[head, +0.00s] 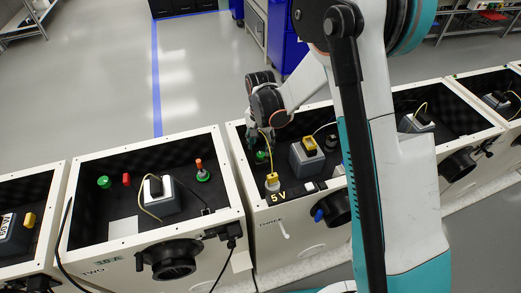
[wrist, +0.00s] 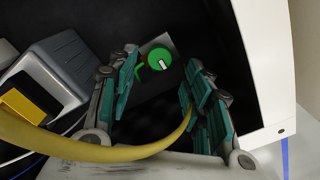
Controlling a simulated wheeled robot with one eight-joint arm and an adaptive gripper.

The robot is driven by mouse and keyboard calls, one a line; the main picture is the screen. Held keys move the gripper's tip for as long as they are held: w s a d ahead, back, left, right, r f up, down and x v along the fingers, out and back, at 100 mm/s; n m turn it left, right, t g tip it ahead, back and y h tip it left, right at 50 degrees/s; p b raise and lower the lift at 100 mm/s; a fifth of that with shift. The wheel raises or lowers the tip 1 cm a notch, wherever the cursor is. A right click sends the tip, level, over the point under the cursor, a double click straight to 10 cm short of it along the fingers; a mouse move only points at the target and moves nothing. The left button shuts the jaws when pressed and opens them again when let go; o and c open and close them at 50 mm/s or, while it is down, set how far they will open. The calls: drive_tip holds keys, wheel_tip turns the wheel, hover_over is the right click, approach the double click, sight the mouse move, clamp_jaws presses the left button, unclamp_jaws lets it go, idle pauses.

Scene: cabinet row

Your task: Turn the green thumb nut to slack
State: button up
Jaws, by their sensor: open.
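A green thumb nut (head: 260,157) sits inside the cabinet marked THREE, at its left side. In the wrist view the nut (wrist: 159,63) shows a round green face with a white mark, with a green wing-like piece beside it, on a grey plate (wrist: 158,45). My gripper (head: 259,143) is over this cabinet, by the nut. In the wrist view my gripper (wrist: 160,88) is open, its teal-padded fingers on either side of the nut in the picture. I see no contact; the depth gap is hard to tell.
A yellow cable (wrist: 90,148) crosses the wrist view close in front, passing by the right finger. A grey box with a yellow plug (head: 309,145) stands right of the nut. The white cabinet wall (wrist: 268,75) is close on the right. Cabinet TWO has another green knob (head: 104,182).

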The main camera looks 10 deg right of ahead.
wheel_tip(320, 180, up, 7)
drive_tip(key=shift+r, duration=0.2)
idle(0.5)
wheel_tip(320, 180, up, 9)
drive_tip(key=n+t, duration=0.1)
drive_tip(key=t, duration=0.1)
hover_over(261, 154)
drive_tip(key=s+d, duration=0.4)
drive_tip(key=s+d+r+n+t, duration=0.1)
drive_tip(key=s+d+r+n, duration=0.15)
drive_tip(key=s+r, duration=0.45)
drive_tip(key=s+d+r+n+t, duration=0.1)
drive_tip(key=s+d+t, duration=0.1)
drive_tip(key=s, duration=0.5)
drive_tip(key=s+d+r+n+t, duration=0.1)
drive_tip(key=s+d+n+t, duration=0.1)
drive_tip(key=s+d, duration=0.2)
drive_tip(key=s, duration=0.3)
drive_tip(key=shift+r, duration=0.25)
drive_tip(key=shift+s+d, duration=0.1)
